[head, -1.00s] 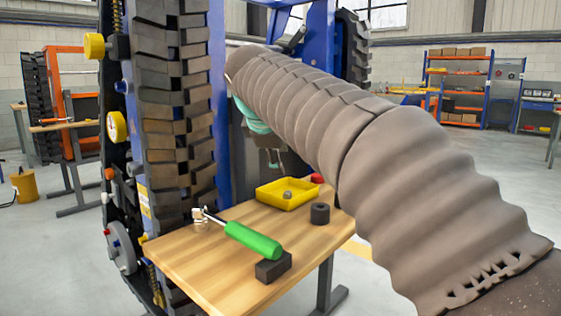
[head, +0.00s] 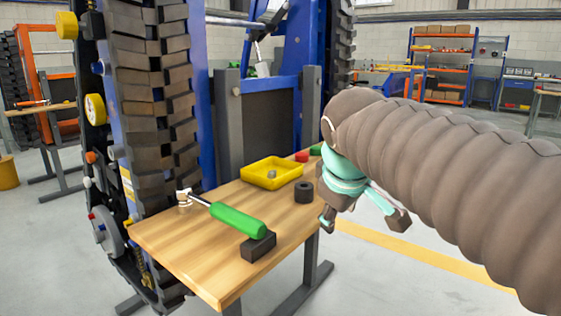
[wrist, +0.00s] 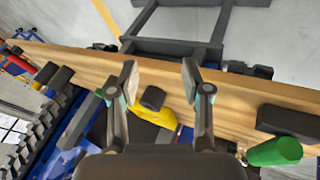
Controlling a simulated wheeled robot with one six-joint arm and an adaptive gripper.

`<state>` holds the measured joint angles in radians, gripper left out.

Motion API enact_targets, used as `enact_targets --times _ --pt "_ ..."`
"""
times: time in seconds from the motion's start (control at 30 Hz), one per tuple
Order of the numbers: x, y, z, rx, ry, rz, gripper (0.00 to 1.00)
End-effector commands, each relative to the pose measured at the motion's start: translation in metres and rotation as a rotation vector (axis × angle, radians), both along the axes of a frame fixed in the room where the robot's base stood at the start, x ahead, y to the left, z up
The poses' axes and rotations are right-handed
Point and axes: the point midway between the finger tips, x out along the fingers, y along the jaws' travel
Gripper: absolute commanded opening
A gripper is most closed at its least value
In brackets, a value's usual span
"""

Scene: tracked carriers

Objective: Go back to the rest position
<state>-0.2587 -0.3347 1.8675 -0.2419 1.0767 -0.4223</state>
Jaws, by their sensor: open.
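My gripper (head: 364,218) hangs at the right edge of the wooden table in the head view, at the end of my brown sleeved arm. Its two fingers are spread, with nothing between them. In the wrist view the open fingers (wrist: 159,76) point across the table's edge, and a black ring (wrist: 153,97) and part of a yellow tray (wrist: 160,113) show between and beyond them. They look apart from both.
The wooden table (head: 205,270) bears a yellow tray (head: 262,184), a black ring (head: 304,196) and a green-handled tool (head: 238,222) resting on a dark block (head: 258,246). A tracked carrier (head: 160,110) stands close at left and behind. Floor right of the table is open.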

Motion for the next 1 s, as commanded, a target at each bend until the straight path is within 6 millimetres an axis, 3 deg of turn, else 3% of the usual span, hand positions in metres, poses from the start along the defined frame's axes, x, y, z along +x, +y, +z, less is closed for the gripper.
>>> enact_targets --times 0.03,0.2,0.43,0.6,1.0 --pt "-0.021 -0.013 -0.014 0.049 0.006 -0.067 0.48" --pt "-0.082 -0.04 -0.071 0.221 0.029 -0.293 0.48" --pt "-0.142 -0.054 -0.137 0.395 0.047 -0.541 0.48" --pt "-0.158 -0.056 -0.157 0.445 0.05 -0.614 0.48" --pt "-0.159 -0.056 -0.158 0.448 0.051 -0.618 0.48"
